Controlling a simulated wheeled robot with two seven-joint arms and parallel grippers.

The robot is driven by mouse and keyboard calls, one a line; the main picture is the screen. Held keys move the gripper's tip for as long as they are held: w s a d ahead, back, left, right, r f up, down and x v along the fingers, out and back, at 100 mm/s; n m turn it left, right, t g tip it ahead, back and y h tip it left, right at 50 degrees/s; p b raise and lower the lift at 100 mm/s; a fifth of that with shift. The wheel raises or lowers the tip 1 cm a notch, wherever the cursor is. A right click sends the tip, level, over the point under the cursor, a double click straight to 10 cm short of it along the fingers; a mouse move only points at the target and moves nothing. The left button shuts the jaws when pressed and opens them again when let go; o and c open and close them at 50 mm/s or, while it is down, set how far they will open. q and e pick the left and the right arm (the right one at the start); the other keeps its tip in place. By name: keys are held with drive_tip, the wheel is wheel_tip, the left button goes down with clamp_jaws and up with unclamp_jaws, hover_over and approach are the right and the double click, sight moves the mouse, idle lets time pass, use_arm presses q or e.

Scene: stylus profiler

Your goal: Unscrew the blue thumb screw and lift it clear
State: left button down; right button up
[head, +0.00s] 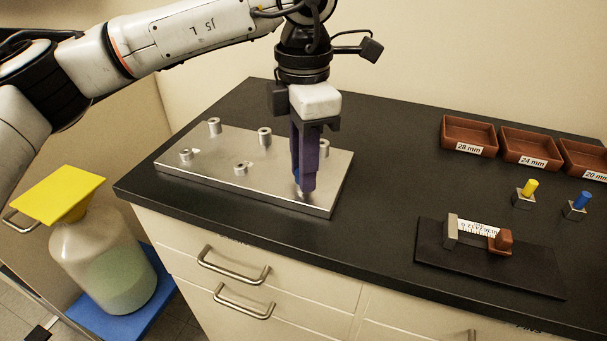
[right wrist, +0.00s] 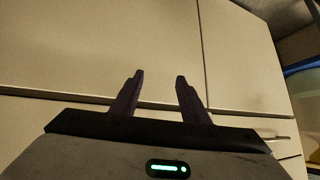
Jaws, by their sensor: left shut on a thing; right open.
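The metal plate (head: 205,165) lies on the black worktop at the left, with several short silver posts on it. My left gripper (head: 305,185) points straight down over the plate's right end, with its purple fingers shut. A sliver of blue (head: 296,172), which looks like the blue thumb screw, shows at the left edge of the fingers. The fingers hide the rest of it, and I cannot tell whether it is still seated in the plate. My right gripper (right wrist: 159,76) is open and empty, facing pale cabinet fronts in the right wrist view.
Brown labelled trays (head: 468,151) stand at the back right. In front of them are a yellow-topped peg (head: 530,188) and a blue-topped peg (head: 582,201) on small blocks. A gauge on a dark board (head: 490,281) lies nearer the front edge. The worktop between plate and board is clear.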

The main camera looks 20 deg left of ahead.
use_arm(q)
drive_tip(key=n, duration=0.6)
drive_tip(key=shift+n, duration=0.4)
drive_tip(key=n, duration=1.2)
drive_tip(key=shift+n, duration=0.4)
drive_tip(key=n, duration=0.6)
drive_tip(key=c, duration=1.8)
unclamp_jaws()
drive_tip(key=shift+o, duration=0.2)
drive_tip(key=m, duration=1.4)
drive_tip(key=shift+m, duration=0.3)
drive_tip(key=m, duration=0.4)
drive_tip(key=shift+m, duration=0.3)
drive_tip(key=m, duration=0.4)
drive_tip(key=shift+m, duration=0.3)
drive_tip(key=m, duration=0.4)
drive_tip(key=shift+m, duration=0.3)
drive_tip(key=m, duration=0.4)
drive_tip(key=shift+m, duration=0.3)
drive_tip(key=m, duration=0.3)
drive_tip(key=shift+m, duration=0.4)
